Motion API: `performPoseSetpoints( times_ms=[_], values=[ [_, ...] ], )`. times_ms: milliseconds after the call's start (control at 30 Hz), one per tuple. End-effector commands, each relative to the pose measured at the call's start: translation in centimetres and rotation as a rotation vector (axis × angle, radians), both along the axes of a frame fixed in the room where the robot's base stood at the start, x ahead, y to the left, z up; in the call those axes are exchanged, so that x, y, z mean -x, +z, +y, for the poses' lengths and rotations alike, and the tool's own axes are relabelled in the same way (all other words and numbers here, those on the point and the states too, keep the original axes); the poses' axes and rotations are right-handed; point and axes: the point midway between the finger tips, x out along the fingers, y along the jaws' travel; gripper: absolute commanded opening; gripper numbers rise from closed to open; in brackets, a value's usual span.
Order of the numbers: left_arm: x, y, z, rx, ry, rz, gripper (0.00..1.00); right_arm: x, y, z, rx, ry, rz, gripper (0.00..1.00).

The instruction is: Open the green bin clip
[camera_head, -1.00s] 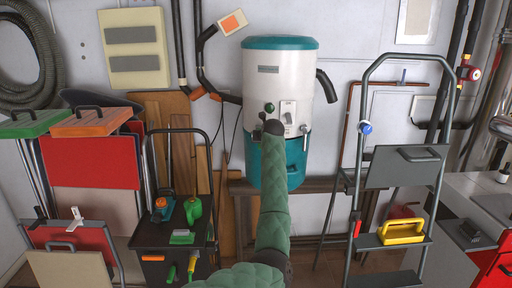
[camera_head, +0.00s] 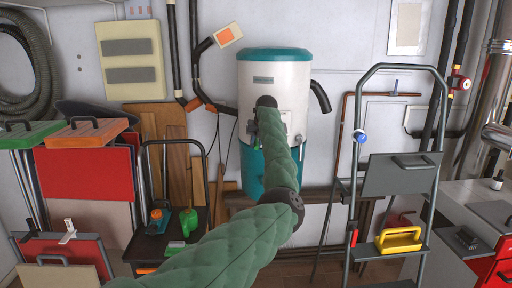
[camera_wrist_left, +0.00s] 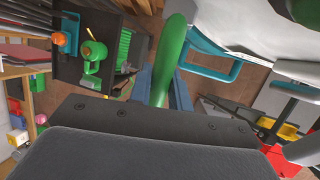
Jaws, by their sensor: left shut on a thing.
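The boiler (camera_head: 285,75) has a white upper body and a teal lower part, and stands against the wall. My left arm reaches up to its front in the head view and hides the gripper. In the left wrist view my left gripper (camera_wrist_left: 161,88) is shut on a long, rounded green handle (camera_wrist_left: 177,38). I cannot tell whether this handle is the bin clip. A teal handle (camera_wrist_left: 208,72) shows beside it, apart from the fingers. A green lid (camera_head: 25,135) with a black grip lies at the far left, away from my gripper.
A black cart (camera_head: 150,248) with green and teal cans stands left of my arm. A grey stepladder (camera_head: 436,150) with a yellow toolbox (camera_head: 399,240) stands at the right. An orange lid (camera_head: 86,132) is at the left. Pipes run up the wall.

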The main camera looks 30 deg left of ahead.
Motion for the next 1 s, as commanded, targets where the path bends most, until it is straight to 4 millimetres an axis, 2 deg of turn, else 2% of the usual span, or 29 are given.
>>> performPoseSetpoints(
  times_ms=[633, 667, 733, 1000],
  values=[
    [-0.08, 0.44, -0.02, 0.021, -0.001, 0.033, 0.00, 0.07, 0.10, 0.06, -0.001, 0.000, 0.001, 0.00],
    [-0.09, 0.44, -0.01, 0.021, -0.001, 0.033, 0.25, 0.08, 0.09, 0.05, 0.000, 0.000, 0.001, 0.00],
    [-0.08, 0.42, -0.02, 0.021, -0.001, 0.033, 0.39, 0.14, 0.03, 0.02, 0.000, 0.000, 0.002, 0.00],
    [-0.05, 0.35, -0.01, 0.021, 0.000, 0.035, 0.40, 0.06, -0.07, -0.05, 0.001, 0.000, 0.003, 0.00]
  ],
)
